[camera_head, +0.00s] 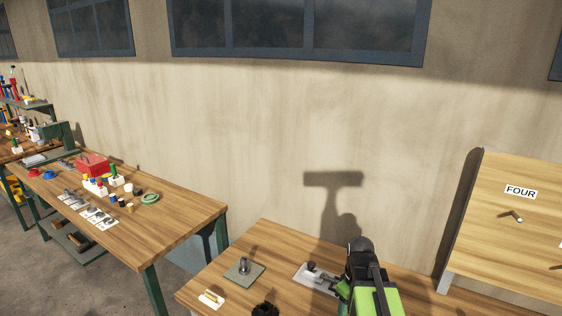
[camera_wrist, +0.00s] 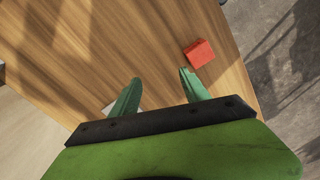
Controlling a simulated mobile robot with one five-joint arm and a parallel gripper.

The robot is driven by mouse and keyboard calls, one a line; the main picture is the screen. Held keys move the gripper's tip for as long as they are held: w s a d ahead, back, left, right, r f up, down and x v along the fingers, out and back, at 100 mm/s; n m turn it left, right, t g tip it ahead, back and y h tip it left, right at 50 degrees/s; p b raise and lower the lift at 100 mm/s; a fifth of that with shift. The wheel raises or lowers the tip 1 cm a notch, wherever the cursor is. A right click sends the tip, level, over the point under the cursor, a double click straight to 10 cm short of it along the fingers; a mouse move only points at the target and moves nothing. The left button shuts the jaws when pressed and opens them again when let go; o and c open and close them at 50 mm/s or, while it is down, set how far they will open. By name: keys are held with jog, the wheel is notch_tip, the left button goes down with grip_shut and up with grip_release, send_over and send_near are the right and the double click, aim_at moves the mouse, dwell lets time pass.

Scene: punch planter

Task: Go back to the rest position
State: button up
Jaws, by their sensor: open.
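My gripper (camera_wrist: 160,92) shows in the wrist view as two green fingers spread apart, open and with nothing between them. It points down over the wooden tabletop (camera_wrist: 130,40). A red block (camera_wrist: 199,54) lies on that tabletop, just beyond the right fingertip and apart from it as far as I can tell. In the head view my green and black arm stands over the near bench (camera_head: 215,291), and my fingertips are hidden there.
A metal plate with a post (camera_head: 243,272), a grey fixture (camera_head: 316,277) and a small white card (camera_head: 211,299) sit on the near bench. A board marked FOUR (camera_head: 520,192) stands at the right. Another bench (camera_head: 175,225) with several small parts is at the left, across a gap.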

jog(key=a+f+m+b, duration=0.1)
jog(key=a+f+m, duration=0.1)
jog(key=a, duration=0.3)
jog(key=s+a+f+m+b, duration=0.1)
jog(key=a+f+m, duration=0.1)
jog(key=a+m, duration=0.2)
jog(key=shift+s+a, duration=0.3)
jog(key=shift+a, duration=0.5)
